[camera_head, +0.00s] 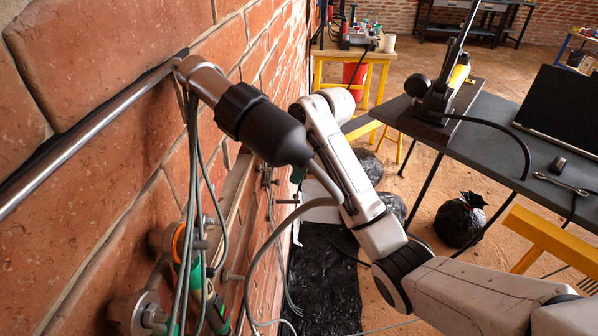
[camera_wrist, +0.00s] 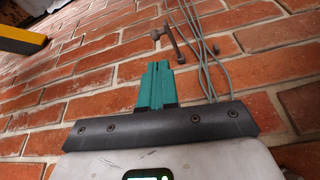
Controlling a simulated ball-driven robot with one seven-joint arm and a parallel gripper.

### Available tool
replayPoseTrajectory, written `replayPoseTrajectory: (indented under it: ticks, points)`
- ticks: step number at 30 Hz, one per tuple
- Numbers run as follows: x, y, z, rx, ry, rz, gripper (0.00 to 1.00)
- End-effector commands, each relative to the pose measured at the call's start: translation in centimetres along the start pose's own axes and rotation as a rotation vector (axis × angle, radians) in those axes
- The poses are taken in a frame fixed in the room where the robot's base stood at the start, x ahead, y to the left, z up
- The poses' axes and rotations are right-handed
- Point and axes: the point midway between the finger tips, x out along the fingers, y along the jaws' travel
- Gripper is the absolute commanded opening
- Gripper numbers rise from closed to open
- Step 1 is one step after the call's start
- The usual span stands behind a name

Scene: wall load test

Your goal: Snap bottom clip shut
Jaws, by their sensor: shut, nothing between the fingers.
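My gripper shows in the wrist view as two green fingers (camera_wrist: 156,86) pressed together, with nothing between them. They point at the brick wall. Just beyond the tips, a small brown metal fitting with a rod (camera_wrist: 174,43) stands out from the wall; I cannot tell whether it is the bottom clip or whether it is open. Grey cables (camera_wrist: 202,55) run down the wall to its right. In the head view the cables (camera_head: 193,150) hang along the wall, and small metal fittings (camera_head: 266,178) sit on it. My gripper is mostly hidden behind my arm and the black cylinder there.
An orange and green device (camera_head: 190,265) hangs lower. A dark table (camera_head: 500,160) with tools stands right. Black plastic (camera_head: 325,280) covers the floor by the wall.

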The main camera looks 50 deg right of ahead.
Motion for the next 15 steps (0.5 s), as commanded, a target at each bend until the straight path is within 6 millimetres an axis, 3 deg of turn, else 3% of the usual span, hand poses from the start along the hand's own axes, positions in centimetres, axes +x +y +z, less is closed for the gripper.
replayPoseTrajectory:
  ticks: [6, 15]
  points:
    - [3.9, 0.0, 0.1, 0.0, -0.002, -0.001, 0.0]
    - [6.3, 0.0, 0.0, 0.0, 0.0, 0.0, 0.0]
